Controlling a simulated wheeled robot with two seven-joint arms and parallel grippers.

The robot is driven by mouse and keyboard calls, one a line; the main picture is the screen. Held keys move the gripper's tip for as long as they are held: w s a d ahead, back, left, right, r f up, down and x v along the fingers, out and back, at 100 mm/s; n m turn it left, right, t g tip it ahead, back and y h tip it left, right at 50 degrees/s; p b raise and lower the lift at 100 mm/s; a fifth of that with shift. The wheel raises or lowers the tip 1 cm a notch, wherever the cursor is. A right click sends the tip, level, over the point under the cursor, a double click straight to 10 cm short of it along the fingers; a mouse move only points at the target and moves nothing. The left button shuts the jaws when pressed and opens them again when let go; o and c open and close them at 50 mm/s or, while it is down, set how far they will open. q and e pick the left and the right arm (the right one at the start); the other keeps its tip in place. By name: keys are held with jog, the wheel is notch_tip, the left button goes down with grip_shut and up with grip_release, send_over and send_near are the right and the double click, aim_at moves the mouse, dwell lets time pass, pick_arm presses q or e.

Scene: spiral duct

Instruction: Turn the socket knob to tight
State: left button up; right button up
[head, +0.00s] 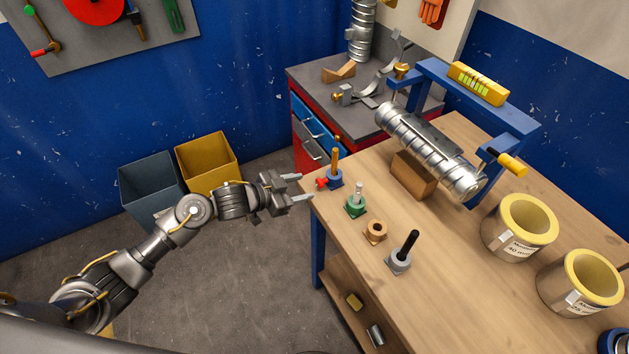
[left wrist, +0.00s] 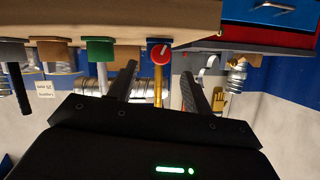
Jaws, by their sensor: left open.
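The small red knob (head: 322,184) is on the side of a blue socket (head: 335,180) at the table's near-left corner. A wooden handle (head: 334,160) stands upright in that socket. In the left wrist view, which looks inverted, the red knob (left wrist: 160,54) shows a white mark slanting up and right; no tight label is legible. My left gripper (head: 303,187) is open and empty, its fingers pointing at the knob from the left, just short of it. In the left wrist view the knob lies between the two fingers (left wrist: 160,72). My right gripper is out of view.
A green socket (head: 356,209), a brown socket (head: 376,233) and a grey socket (head: 398,262) follow along the edge of the wooden table (head: 450,290). A silver spiral duct (head: 425,150) lies in a blue frame (head: 480,95) behind. Two bins stand on the floor at left.

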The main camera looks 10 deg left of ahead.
aim_at(317, 183)
pick_arm(q)
jog(key=x, duration=0.5)
jog(key=shift+w+d+f+p, duration=0.15)
jog(key=shift+w+d+p, duration=0.1)
jog(key=shift+p, duration=0.15)
jog(key=shift+c, duration=0.3)
